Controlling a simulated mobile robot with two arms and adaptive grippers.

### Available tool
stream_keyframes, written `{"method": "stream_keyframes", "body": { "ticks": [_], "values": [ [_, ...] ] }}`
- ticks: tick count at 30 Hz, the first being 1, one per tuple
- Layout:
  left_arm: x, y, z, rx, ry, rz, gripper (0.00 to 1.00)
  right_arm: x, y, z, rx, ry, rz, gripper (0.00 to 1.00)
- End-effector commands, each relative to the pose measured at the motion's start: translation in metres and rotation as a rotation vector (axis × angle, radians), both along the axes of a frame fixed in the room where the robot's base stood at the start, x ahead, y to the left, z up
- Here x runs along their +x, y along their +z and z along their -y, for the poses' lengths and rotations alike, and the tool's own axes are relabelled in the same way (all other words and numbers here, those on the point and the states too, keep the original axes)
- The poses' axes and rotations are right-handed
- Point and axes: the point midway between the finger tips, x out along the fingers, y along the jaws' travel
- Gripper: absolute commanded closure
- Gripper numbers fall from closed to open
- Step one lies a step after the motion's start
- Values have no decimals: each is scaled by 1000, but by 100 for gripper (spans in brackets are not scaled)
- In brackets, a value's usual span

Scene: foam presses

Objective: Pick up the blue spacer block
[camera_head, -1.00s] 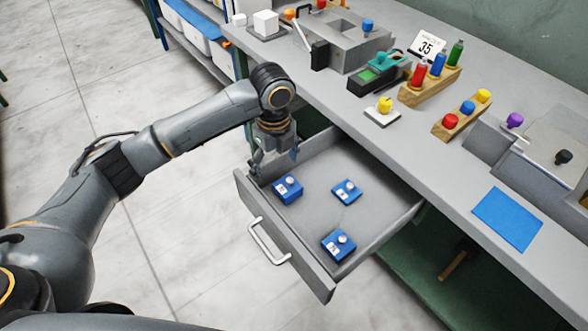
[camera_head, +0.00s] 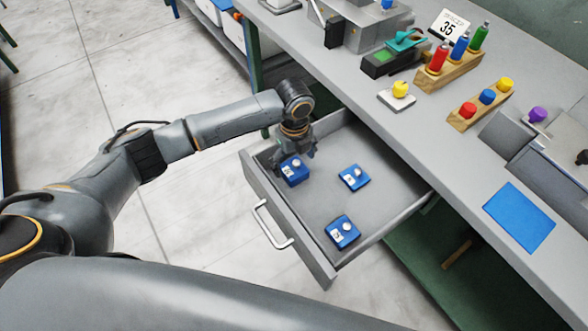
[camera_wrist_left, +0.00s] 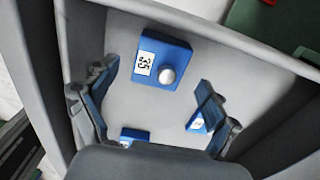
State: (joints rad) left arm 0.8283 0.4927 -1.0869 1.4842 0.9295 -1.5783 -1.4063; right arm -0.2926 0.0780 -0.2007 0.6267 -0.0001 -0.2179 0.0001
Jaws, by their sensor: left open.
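Three blue spacer blocks with silver knobs and white labels lie in the open grey drawer (camera_head: 325,280): one at the left (camera_head: 294,172), one farther right (camera_head: 354,178) and one nearer the front (camera_head: 343,232). My left gripper (camera_head: 298,153) is open and empty, pointing down by the left block and partly covering it. In the left wrist view, a block labelled 35 (camera_wrist_left: 163,58) lies ahead, roughly between my open fingers (camera_wrist_left: 158,80). Another block (camera_wrist_left: 197,124) is partly behind the right finger. A third (camera_wrist_left: 135,134) is cut off by the gripper body. My right gripper is out of view.
The drawer walls stand close around the blocks. The bench above carries a sign reading 35 (camera_head: 449,26), wooden racks with coloured pegs (camera_head: 480,105), a yellow knob on a plate (camera_head: 400,90) and a blue mat (camera_head: 519,217).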

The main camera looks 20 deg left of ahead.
Motion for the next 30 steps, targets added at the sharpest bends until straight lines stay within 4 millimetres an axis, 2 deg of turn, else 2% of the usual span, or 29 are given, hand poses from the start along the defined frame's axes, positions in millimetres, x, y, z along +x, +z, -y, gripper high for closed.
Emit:
{"method": "stream_keyframes", "body": {
  "ticks": [3,6,15,26,30],
  "values": [
    [-1,-19,-1,2,1,-3,13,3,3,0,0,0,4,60],
    [0,-30,-2,2,1,-2,13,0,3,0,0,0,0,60],
    [0,-35,-1,1,0,1,15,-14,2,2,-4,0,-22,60],
    [0,-35,-2,1,0,1,88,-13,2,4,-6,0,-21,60],
    [1,-34,-1,0,0,1,89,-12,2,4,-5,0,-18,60]
  ]
}}
